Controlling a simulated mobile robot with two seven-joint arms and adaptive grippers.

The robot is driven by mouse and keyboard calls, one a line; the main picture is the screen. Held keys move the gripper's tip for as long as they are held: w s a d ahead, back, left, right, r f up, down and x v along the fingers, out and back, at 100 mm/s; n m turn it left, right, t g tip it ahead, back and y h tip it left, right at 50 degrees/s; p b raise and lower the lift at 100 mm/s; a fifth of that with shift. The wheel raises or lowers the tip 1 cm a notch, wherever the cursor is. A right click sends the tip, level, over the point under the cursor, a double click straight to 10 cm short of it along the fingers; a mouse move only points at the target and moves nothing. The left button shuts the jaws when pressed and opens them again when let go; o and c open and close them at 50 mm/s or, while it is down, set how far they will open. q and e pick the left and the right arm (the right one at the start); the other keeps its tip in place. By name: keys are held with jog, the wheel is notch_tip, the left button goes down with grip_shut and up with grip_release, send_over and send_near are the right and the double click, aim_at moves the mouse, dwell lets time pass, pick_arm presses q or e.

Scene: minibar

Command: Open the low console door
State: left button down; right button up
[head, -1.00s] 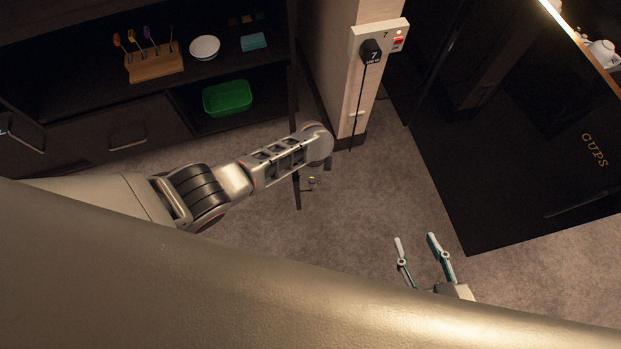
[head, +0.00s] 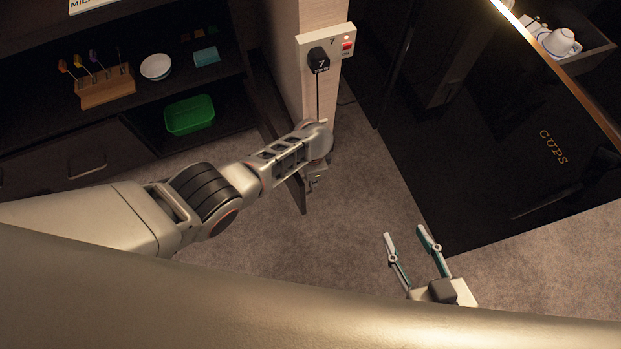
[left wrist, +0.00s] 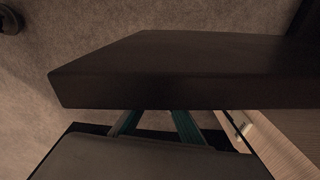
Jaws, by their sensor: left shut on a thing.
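The low console door (head: 268,105) is a dark panel standing swung out from the console, beside the light wooden post. My left arm comes in from the left and reaches over the door. My left gripper (head: 317,181) is low at the door's free end, on its right-hand face, mostly hidden by my wrist. In the left wrist view, the door (left wrist: 180,72) fills the middle and the teal-padded fingers (left wrist: 155,123) reach up to it. They are shut at its handle, but the grip itself is hidden. My right gripper (head: 405,234) is open and empty above the carpet.
The console's open shelves hold a green basket (head: 189,115), a white bowl (head: 156,67) and a wooden rack (head: 106,89). A socket panel (head: 326,48) with a black plug and cord is on the post. A black cabinet (head: 480,170) marked CUPS stands right. Carpet between is clear.

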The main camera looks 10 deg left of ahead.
pick_arm(q)
jog(key=shift+s+d+f, duration=0.15)
jog(key=shift+s+f, duration=0.05)
jog(key=shift+f, duration=0.05)
jog(key=c, duration=2.2)
grip_release()
jog(key=shift+o, duration=0.2)
jog(key=shift+w+r, duration=0.1)
jog(key=shift+w, duration=0.05)
jog(key=shift+r, duration=0.1)
notch_tip(320, 180, up, 3)
jog(key=shift+r, duration=4.45)
